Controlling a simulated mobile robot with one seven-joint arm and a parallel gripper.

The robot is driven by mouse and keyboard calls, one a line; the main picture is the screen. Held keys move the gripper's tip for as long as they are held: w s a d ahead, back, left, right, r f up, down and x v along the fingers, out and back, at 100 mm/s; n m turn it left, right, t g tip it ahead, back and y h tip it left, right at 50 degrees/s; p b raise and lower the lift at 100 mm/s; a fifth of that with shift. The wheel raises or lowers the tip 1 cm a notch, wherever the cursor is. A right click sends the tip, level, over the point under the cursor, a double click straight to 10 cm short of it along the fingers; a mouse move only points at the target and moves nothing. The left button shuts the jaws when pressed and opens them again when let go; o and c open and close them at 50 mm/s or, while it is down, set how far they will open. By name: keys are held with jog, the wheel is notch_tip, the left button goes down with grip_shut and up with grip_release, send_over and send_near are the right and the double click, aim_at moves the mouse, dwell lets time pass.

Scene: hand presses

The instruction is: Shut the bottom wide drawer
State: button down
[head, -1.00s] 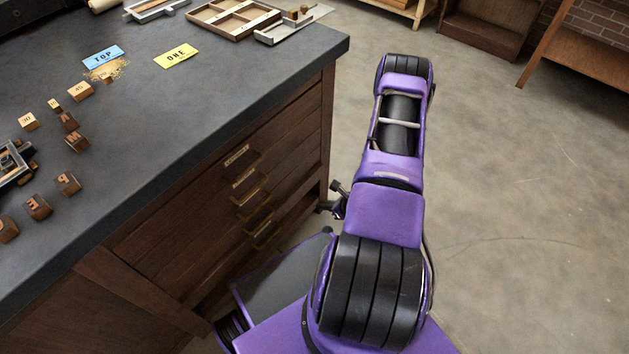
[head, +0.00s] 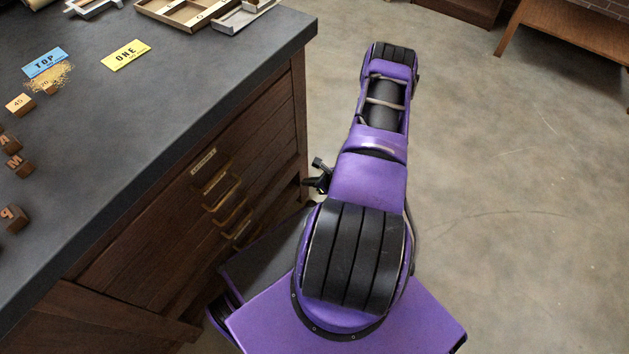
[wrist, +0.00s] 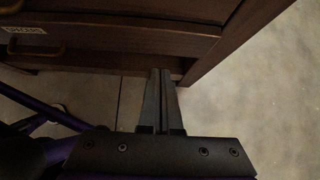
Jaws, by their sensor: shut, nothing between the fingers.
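The wooden cabinet (head: 150,240) under the dark bench top has several wide drawers with labels and brass handles on its front. The bottom wide drawer (head: 240,231) shows as the lowest handle in the head view, partly hidden by my own body. In the wrist view a drawer front (wrist: 120,43) with a label and handle lies at the top left. I cannot tell how far any drawer stands out. My gripper (wrist: 162,72) is shut and empty. Its tips point at the cabinet's lower edge, near the corner leg; contact is unclear. The head view does not clearly show the fingers.
The cabinet leg (wrist: 225,45) stands just right of my fingertips. Open concrete floor (head: 500,220) lies to the right.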

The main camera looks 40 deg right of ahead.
aim_at(286, 177)
jog(key=shift+w+a+f+b, duration=0.15)
jog(key=shift+w+a+f, duration=0.25)
jog(key=shift+w, duration=0.65)
jog(key=shift+w+a+f+b, duration=0.1)
jog(key=shift+w+a+f, duration=0.25)
jog(key=shift+w, duration=0.65)
jog(key=shift+w+a+f+b, duration=0.2)
jog(key=shift+w+f, duration=0.25)
jog(key=shift+w, duration=0.6)
